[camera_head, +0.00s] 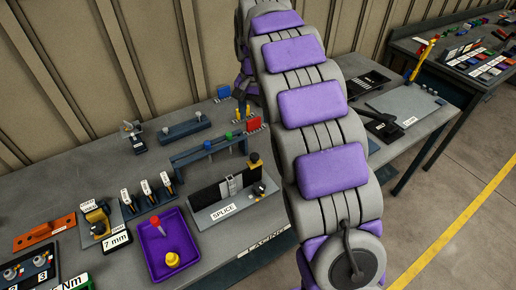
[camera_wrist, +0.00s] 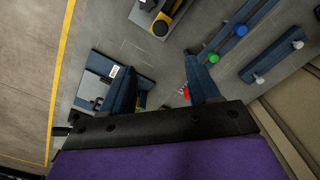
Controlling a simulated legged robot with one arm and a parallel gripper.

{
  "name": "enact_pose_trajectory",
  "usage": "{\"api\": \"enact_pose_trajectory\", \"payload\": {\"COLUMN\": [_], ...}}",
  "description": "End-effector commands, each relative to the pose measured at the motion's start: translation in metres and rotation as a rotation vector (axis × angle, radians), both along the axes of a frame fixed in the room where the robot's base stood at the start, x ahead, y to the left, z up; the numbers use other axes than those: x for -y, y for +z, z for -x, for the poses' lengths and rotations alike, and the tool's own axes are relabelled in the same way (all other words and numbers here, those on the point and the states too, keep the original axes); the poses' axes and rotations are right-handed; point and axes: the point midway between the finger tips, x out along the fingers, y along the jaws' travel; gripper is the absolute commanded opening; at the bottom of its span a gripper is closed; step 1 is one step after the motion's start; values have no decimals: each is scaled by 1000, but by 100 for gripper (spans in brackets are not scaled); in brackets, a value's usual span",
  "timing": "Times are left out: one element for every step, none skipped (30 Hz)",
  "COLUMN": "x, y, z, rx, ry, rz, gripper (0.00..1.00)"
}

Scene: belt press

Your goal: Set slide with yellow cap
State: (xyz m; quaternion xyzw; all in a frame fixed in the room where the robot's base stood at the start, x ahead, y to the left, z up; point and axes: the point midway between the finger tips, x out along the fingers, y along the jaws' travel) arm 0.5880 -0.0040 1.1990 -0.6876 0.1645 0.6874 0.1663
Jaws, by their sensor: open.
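In the head view, a yellow round cap (camera_head: 172,259) sits in the purple tray (camera_head: 150,267) beside a red-topped piece (camera_head: 156,224). The SPLICE fixture (camera_head: 220,213) has a dark upright plate, a grey metal slide (camera_head: 232,185) and a dark block with a yellow-brown top (camera_head: 254,160). I cannot tell which piece the task's slide is. In the wrist view, my gripper (camera_wrist: 172,78) is open and empty, its fingers spread above the bench. A small red part (camera_wrist: 186,92) shows between them, lower down. My gripper is not clear in the head view.
Several small tools and a 7 mm block (camera_head: 115,240) fill the left.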

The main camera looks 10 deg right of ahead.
Motion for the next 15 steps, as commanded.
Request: {"api": "enact_pose_trajectory", "payload": {"x": [0, 0, 0, 0, 0, 0, 0, 0, 0, 0, 0, 0, 0, 0, 0], "y": [-6, -10, -16, -21, -27, -35, -41, -47, -55, -61, -67, -75, -81, -87, -95], "z": [1, 1, 1, 1, 1, 1, 1, 1, 1, 0, 0, 1, 1, 2, 1], "rx": [-3, -4, -6, -6, -6, -7, -8, -8, -8, -5, -4, -6, -8, -9, -7], "ry": [0, 0, 0, 0, 0, 0, 0, 0, 1, 1, 1, 1, 0, 0, 0], "rz": [0, 0, 0, 0, 0, 0, 0, 0, -1, 0, 0, -1, -1, -1, -1], "gripper": [61, 61, 61, 61, 61, 61, 61, 61, 61, 61, 61, 61, 61, 61, 61]}}
